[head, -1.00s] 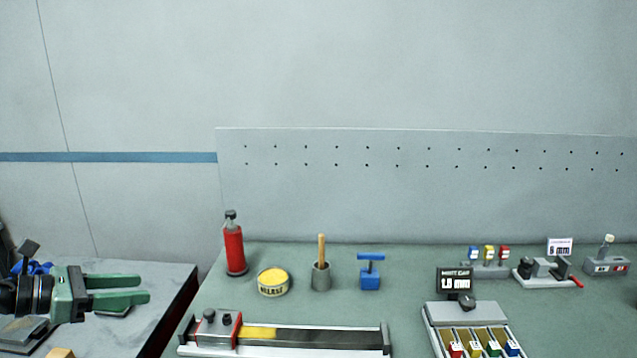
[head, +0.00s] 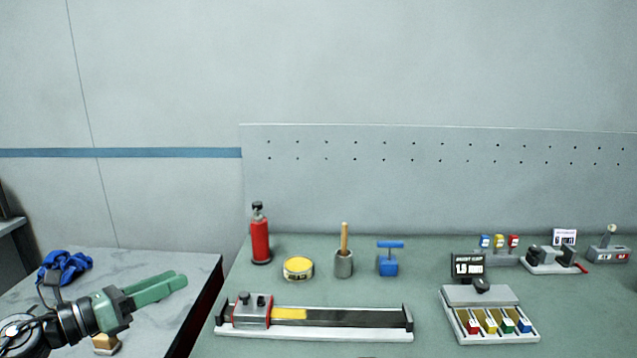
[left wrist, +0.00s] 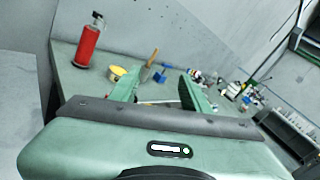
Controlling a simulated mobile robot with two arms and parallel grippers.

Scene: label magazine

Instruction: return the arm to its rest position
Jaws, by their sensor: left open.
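My left gripper (head: 160,288) is at the lower left of the head view, over the grey side table. Its green fingers point right and slightly up. In the left wrist view the two fingers (left wrist: 160,88) stand apart with nothing held between them. My right gripper is not in view.
The green bench (head: 215,285) holds a red bottle (head: 260,240), yellow tin (head: 298,268), brush cup (head: 344,264), blue T-handled block (head: 388,264), long slide fixture (head: 350,319) and tray of coloured pieces (head: 450,318). A blue bundle (head: 66,266) lies on the side table (head: 190,262).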

